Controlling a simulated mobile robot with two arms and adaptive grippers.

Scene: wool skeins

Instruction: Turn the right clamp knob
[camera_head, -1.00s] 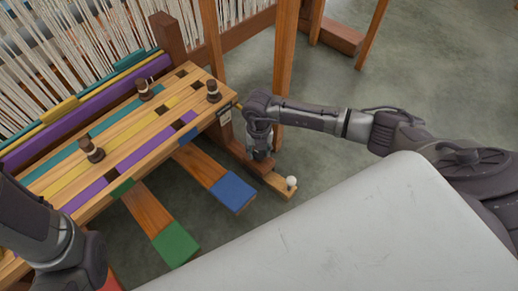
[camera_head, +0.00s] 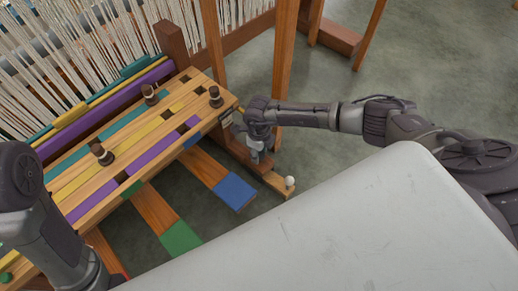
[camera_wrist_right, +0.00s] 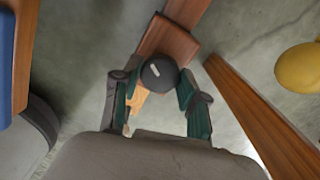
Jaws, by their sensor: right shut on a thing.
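The right clamp knob (camera_wrist_right: 158,73) is a dark round knob with a small pale mark on top. In the wrist view it sits between the fingertips of my right gripper (camera_wrist_right: 156,90), at the end of a wooden beam. My right gripper is shut on it. In the head view my right gripper (camera_head: 257,150) points down beside the right end of the loom's slatted board; the knob is hidden there by the gripper. My left arm enters at the left edge, and its gripper is out of view.
The slatted board (camera_head: 130,150) carries several dark pegs. Blue-ended (camera_head: 235,191) and green-ended (camera_head: 180,238) treadles lie below. A wooden bar with a white ball (camera_head: 290,181) extends near my right gripper. A wooden post (camera_head: 284,60) stands behind. Bare floor lies to the right.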

